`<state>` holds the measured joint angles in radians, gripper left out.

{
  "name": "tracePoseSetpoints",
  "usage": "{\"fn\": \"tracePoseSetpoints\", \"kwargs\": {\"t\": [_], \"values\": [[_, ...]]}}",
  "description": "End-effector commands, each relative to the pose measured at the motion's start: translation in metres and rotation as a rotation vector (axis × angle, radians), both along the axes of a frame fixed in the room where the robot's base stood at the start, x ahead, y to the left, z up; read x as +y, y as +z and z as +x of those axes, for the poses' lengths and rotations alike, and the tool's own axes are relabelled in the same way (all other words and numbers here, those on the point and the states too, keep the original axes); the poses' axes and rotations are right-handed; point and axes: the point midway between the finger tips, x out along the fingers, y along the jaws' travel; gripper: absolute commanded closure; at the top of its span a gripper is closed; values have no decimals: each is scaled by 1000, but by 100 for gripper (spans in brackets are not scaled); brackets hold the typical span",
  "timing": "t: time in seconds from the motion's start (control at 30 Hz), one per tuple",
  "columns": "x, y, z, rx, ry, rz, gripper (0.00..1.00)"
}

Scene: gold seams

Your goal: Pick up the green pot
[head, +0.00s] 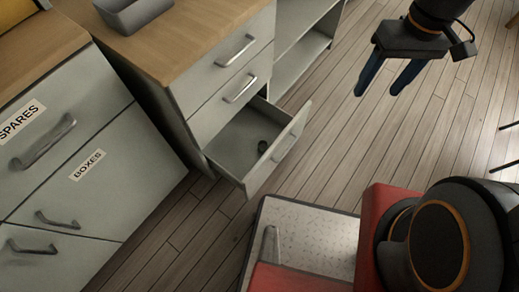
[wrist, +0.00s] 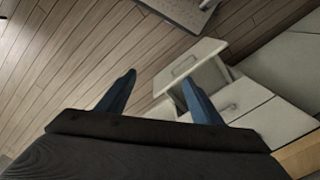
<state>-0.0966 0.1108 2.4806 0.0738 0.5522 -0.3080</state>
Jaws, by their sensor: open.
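No clearly green pot shows in either view. A small dark round thing (head: 262,146) lies in the open bottom drawer (head: 232,150) of the cabinet; it is too small and dark to tell its colour or what it is. My gripper (head: 378,92) is open and empty, in the air over the floor to the right of the drawer, with its blue fingers pointing down. In the wrist view my gripper (wrist: 158,78) shows its two fingers apart, with the open drawer front (wrist: 190,67) beyond them.
Grey drawers labelled SPARES and BOXES (head: 85,168) stand at the left, shut. A grey bin (head: 130,12) sits on the wooden cabinet top (head: 185,42). An open shelf unit (head: 300,45) stands behind. The plank floor (head: 350,140) right of the drawer is clear.

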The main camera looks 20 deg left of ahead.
Motion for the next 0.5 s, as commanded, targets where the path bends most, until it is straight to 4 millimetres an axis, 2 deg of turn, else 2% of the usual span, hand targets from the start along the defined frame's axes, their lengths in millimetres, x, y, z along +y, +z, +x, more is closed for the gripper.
{"fn": "tracePoseSetpoints", "kwargs": {"t": [0.03,0.3,0.5], "values": [[12,-30,13,4,78,7,40],[71,-128,63,-12,517,47,40],[118,-205,93,-29,837,75,40]]}}
